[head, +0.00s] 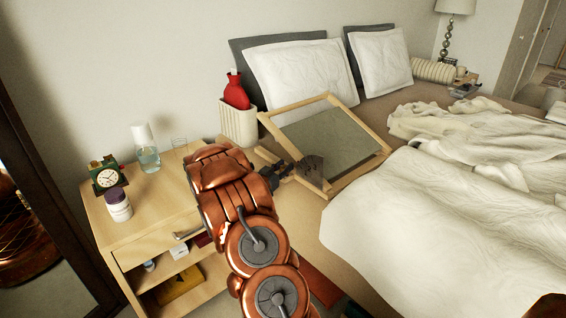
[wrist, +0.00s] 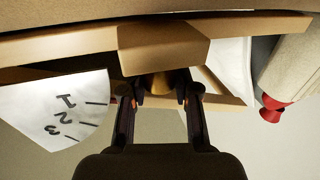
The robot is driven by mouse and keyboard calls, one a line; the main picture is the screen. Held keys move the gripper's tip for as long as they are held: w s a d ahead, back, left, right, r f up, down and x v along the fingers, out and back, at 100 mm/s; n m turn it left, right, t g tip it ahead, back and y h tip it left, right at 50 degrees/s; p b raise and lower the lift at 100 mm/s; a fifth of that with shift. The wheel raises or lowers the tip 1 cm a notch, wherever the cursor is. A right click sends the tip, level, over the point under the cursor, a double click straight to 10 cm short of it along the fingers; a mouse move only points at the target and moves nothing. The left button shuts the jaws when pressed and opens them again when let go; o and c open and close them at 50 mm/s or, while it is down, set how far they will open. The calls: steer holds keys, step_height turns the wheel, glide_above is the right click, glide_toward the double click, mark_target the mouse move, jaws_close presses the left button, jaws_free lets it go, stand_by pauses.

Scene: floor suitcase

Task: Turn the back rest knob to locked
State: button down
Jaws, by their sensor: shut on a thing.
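The back rest (head: 335,140) is a pale wooden frame with a grey panel, tilted up on the bed near the pillows. My gripper (head: 290,170) is at its near left side. In the wrist view my gripper (wrist: 166,98) has its two fingers on either side of a brownish round knob (wrist: 158,84), under a wooden block (wrist: 165,48) of the frame. It is shut on the knob, which is mostly hidden. I cannot tell a pointer or the knob's setting.
A bedside table (head: 160,205) at the left holds a clock (head: 107,178), a purple-capped jar (head: 118,205) and a bottle (head: 146,150). A white ribbed container with a red bottle (head: 236,92) stands behind my gripper. A rumpled white duvet (head: 440,220) covers the bed's right.

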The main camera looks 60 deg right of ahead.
steer(key=shift+w+r+m+g+p, duration=0.1)
steer(key=shift+r+m+g+p, duration=0.1)
steer(key=shift+m+g+p, duration=0.5)
steer(key=shift+r+m+g+p, duration=0.15)
steer(key=shift+m+g+p, duration=0.15)
steer(key=shift+g+p, duration=0.7)
steer(key=shift+f+m+g+y+p, duration=0.15)
steer(key=shift+m+g+y+p, duration=0.35)
steer(key=shift+m+g+p, duration=0.6)
steer(key=shift+f+m+g+y+p, duration=0.1)
steer(key=shift+m+g+y+p, duration=0.6)
steer(key=shift+g, duration=0.5)
steer(key=c, duration=0.8)
jaws_free()
steer(key=shift+c, duration=0.2)
steer(key=v, duration=1.2)
steer(key=shift+f, duration=0.25)
